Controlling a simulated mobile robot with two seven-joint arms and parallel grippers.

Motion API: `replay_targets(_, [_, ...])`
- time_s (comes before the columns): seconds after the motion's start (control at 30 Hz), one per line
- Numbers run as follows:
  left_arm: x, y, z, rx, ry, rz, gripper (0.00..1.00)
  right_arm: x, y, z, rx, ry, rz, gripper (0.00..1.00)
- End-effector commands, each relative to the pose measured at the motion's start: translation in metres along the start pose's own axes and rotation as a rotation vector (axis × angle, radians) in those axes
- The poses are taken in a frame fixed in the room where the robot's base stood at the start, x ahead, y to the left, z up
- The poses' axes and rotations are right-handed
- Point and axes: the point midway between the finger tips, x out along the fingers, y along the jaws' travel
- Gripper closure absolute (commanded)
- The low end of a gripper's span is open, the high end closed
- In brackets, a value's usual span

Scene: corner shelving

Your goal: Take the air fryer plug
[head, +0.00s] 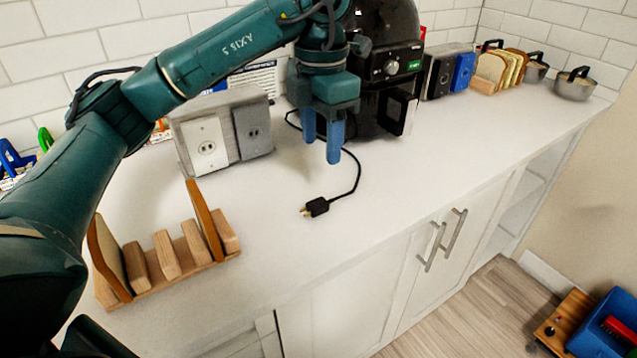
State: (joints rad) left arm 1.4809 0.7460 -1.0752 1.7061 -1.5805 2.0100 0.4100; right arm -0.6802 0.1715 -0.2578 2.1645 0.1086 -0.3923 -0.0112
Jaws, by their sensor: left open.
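The air fryer plug (317,207) is black with metal prongs and lies on the white counter. Its black cord (358,178) curves back toward the black air fryer (386,70), which stands against the wall. My left gripper (322,155) is open and empty, its blue fingers pointing down. It appears above the counter, behind the plug and in front of the air fryer, apart from the plug. Part of the air fryer and cord is hidden behind my left arm. My right gripper is not in view.
A grey outlet box (220,130) with two sockets stands left of the gripper. A wooden rack (170,270) holding bread slices is at the front left. Another bread rack (490,75) and metal pots (574,86) stand at the far right. The counter right of the plug is clear.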

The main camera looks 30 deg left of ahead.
Motion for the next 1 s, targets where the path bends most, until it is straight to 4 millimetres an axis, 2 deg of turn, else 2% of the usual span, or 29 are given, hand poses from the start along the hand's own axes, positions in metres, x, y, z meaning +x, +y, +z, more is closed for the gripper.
replay_targets(0.17, [0.013,0.0,0.0,0.001,0.003,-0.001,0.49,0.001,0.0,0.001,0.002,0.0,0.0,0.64])
replay_targets(0.4, [0.058,0.0,-0.001,0.001,0.004,-0.001,0.49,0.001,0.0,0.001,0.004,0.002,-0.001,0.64])
replay_targets(0.5, [0.071,0.001,-0.001,0.0,0.003,-0.001,0.49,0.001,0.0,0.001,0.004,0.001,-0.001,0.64])
replay_targets(0.73, [0.087,0.002,-0.001,-0.001,0.003,-0.001,0.49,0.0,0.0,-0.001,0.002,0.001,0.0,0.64])
replay_targets(1.0, [0.125,0.008,-0.003,-0.001,0.002,-0.001,0.49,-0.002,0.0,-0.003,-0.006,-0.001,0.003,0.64])
